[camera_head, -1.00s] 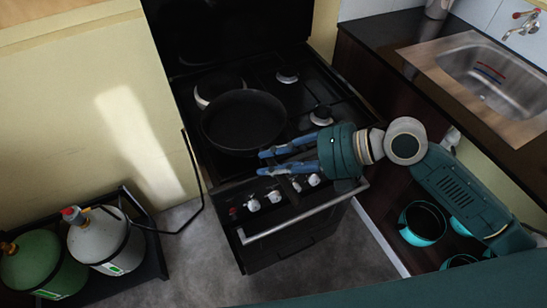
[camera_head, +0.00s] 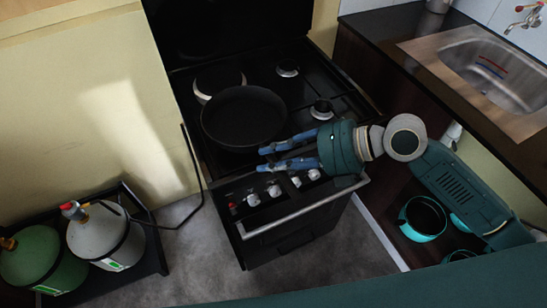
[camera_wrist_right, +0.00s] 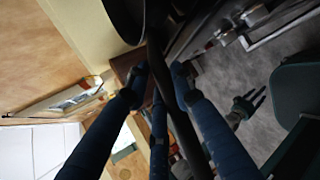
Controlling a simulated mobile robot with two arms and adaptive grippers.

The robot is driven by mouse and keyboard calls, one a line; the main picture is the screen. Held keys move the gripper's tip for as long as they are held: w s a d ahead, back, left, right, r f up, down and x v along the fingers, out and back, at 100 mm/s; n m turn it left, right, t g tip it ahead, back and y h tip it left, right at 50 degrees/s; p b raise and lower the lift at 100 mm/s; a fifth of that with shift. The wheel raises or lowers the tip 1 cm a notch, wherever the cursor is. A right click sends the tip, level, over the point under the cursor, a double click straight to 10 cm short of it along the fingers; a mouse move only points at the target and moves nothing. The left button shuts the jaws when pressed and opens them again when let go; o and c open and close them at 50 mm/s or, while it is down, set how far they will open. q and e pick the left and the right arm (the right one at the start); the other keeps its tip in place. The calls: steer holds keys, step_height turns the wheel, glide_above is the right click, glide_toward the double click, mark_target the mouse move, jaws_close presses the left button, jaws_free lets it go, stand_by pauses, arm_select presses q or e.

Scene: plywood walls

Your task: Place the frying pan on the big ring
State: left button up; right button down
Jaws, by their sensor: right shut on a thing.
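The black frying pan (camera_head: 243,118) is over the left side of the stove top (camera_head: 272,98), level as far as I can see. My right gripper (camera_head: 261,159) is at the pan's near side. In the right wrist view its blue fingers (camera_wrist_right: 166,85) are shut on the pan's dark handle (camera_wrist_right: 183,125). A large burner ring (camera_head: 212,82) at the back left shows behind the pan, partly covered by it. What lies under the pan is hidden, and I cannot tell whether it touches the stove. A small dark two-pronged shape (camera_wrist_right: 248,104), perhaps my left gripper, shows in the wrist view.
Smaller burners sit at the back right (camera_head: 288,71) and front right (camera_head: 321,108). Knobs (camera_head: 274,192) and an oven handle (camera_head: 305,208) line the stove front. Gas bottles (camera_head: 98,232) stand at the left; a counter with a sink (camera_head: 490,75) is at the right.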

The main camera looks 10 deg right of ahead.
steer(key=c, duration=1.4)
jaws_free()
steer(key=shift+f, duration=0.3)
steer(key=shift+d, duration=0.1)
steer(key=v, duration=1.2)
steer(key=shift+r, duration=0.15)
steer(key=shift+s, duration=0.1)
